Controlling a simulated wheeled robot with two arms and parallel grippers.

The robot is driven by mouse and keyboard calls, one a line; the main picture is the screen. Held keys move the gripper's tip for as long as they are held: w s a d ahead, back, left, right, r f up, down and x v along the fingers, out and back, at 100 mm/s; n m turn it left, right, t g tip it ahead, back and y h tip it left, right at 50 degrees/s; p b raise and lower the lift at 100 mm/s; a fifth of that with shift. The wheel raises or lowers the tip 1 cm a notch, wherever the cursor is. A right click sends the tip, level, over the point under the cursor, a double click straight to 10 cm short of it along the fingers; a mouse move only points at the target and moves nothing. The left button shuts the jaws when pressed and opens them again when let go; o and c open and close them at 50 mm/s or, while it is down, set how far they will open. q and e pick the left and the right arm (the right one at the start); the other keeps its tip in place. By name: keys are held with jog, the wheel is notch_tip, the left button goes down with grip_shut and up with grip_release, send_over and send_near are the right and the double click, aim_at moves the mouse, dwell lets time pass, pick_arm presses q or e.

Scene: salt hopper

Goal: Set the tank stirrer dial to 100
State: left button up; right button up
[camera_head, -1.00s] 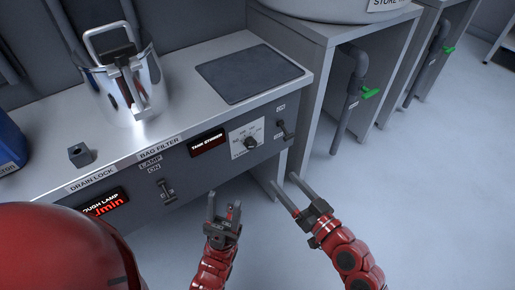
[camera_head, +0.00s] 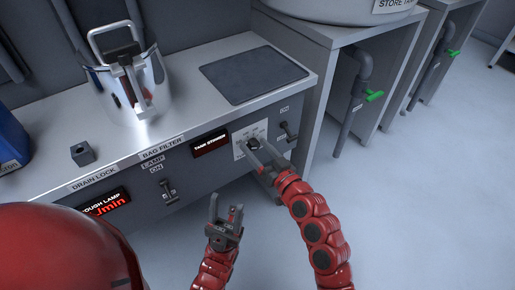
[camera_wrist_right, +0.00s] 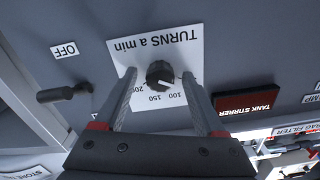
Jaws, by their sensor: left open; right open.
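The tank stirrer dial (camera_head: 253,143) is a dark round knob on a white scale plate on the cabinet front, beside the red-lit "TANK STIRRER" display (camera_head: 209,143). In the right wrist view the dial (camera_wrist_right: 160,74) appears upside down, with a pale mark toward the lower right, on the side of the 100 label; its exact reading is unclear. My right gripper (camera_head: 258,144) is at the dial, and its open fingers (camera_wrist_right: 160,78) stand on either side of the knob; I cannot tell whether they touch it. My left gripper (camera_head: 226,205) is open and empty in front of the cabinet.
A lever switch (camera_head: 290,131) is just right of the dial; in the wrist view its handle (camera_wrist_right: 64,95) is close to a finger. Another lever (camera_head: 169,190) is under the lamp label.

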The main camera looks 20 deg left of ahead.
grip_shut()
jog(key=shift+m, duration=0.4)
jog(key=m, duration=0.2)
jog(key=shift+m+p, duration=1.1)
jog(key=shift+m, duration=1.3)
grip_release()
